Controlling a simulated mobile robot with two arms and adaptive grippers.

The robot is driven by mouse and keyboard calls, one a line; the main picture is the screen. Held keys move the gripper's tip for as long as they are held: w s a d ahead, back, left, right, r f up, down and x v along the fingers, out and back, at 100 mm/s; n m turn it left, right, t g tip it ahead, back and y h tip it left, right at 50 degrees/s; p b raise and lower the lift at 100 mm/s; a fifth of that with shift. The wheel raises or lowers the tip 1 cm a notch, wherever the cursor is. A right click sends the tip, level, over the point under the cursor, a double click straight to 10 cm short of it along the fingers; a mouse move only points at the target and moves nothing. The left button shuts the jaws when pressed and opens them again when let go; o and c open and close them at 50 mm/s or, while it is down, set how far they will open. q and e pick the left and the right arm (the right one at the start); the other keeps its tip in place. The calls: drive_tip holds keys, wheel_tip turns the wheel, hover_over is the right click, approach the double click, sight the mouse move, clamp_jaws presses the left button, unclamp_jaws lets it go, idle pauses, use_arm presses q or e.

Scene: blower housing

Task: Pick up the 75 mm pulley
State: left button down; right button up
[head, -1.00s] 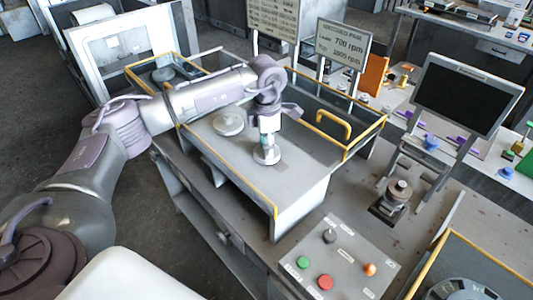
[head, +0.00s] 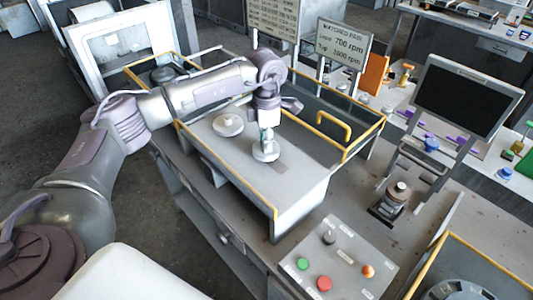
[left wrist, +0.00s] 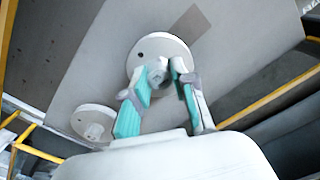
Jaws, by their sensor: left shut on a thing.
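A pale grey disc-shaped pulley with a raised hub (head: 265,153) is in my left gripper (head: 266,134). In the left wrist view the held pulley (left wrist: 160,47) has a small dark hole near its rim, and the green-padded fingers (left wrist: 160,90) are around its hub. It appears slightly above the grey bench top. A second pale pulley with a hub (head: 228,125) lies on the same top, to the left of the held one; it also shows in the left wrist view (left wrist: 92,122). No size marking is readable on either. My right gripper is out of view.
Yellow-edged railings (head: 347,150) border the grey top (head: 290,190). A dark round part (head: 163,75) sits in the back left bay. A button panel (head: 338,262), a small fixture (head: 390,203) and a black monitor (head: 466,97) stand to the right.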

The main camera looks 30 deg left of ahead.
use_arm(q)
drive_tip(key=shift+w+r, duration=0.1)
drive_tip(key=shift+r, duration=0.05)
drive_tip(key=shift+r, duration=0.25)
drive_tip(key=shift+r+p, duration=1.4)
drive_tip(key=shift+r, duration=0.75)
drive_tip(key=s+d+r, duration=0.2)
drive_tip(key=s+d, duration=0.2)
drive_tip(key=s, duration=0.4)
drive_tip(key=shift+p, duration=0.35)
drive_tip(key=shift+s+f, duration=0.1)
drive_tip(key=shift+s, duration=0.05)
